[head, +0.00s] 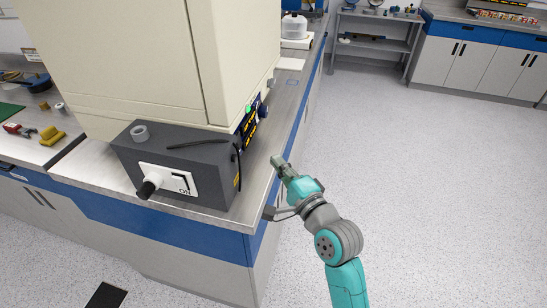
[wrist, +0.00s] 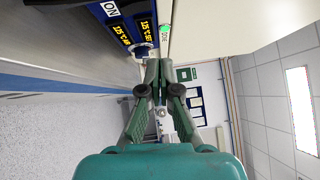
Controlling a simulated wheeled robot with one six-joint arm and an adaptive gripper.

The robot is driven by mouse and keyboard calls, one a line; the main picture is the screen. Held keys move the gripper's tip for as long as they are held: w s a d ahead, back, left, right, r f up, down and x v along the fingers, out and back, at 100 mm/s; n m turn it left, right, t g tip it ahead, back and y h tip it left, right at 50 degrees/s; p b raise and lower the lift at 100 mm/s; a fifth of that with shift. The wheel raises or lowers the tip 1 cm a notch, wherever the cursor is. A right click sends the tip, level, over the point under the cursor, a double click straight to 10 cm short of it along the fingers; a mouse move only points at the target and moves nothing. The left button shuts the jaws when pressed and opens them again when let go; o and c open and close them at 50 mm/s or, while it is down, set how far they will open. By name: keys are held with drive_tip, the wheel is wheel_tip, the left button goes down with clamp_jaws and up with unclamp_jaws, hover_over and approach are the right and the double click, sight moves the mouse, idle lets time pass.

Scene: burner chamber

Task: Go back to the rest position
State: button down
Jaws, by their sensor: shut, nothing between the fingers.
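My gripper (head: 279,164) is at the right edge of the bench, just to the right of the grey control box and the cream chamber. In the wrist view my gripper (wrist: 158,65) points along the chamber's front, its two fingers together with nothing between them. The cream chamber (head: 150,60) stands on the bench. Its display panel (head: 250,125) faces right, and the lit yellow digits of the panel (wrist: 135,30) show in the wrist view beside a green light. The grey box (head: 180,165) has a switch marked ON and a black knob.
The metal bench top (head: 290,110) with blue-trimmed cabinets runs along the left. Yellow and red items (head: 50,134) lie at the far left. A grey shelf (head: 375,45) and white cabinets (head: 480,62) stand at the back. The speckled floor (head: 420,170) to the right is clear.

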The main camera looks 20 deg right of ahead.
drive_tip(key=shift+s, duration=0.1)
idle(0.4)
drive_tip(key=s+f+n+g+h, duration=0.15)
drive_tip(key=s+f+n, duration=0.25)
drive_tip(key=s+f, duration=0.55)
drive_tip(key=s+f+n+g+h, duration=0.1)
drive_tip(key=s+f+n+h, duration=0.15)
drive_tip(key=s+f, duration=0.7)
drive_tip(key=s+a+r+n+g+y, duration=0.1)
drive_tip(key=s+r+n, duration=0.2)
drive_tip(key=s+n, duration=0.7)
drive_tip(key=s, duration=1.4)
drive_tip(key=shift+s+n, duration=0.2)
drive_tip(key=shift+n, duration=0.15)
drive_tip(key=shift+g, duration=0.25)
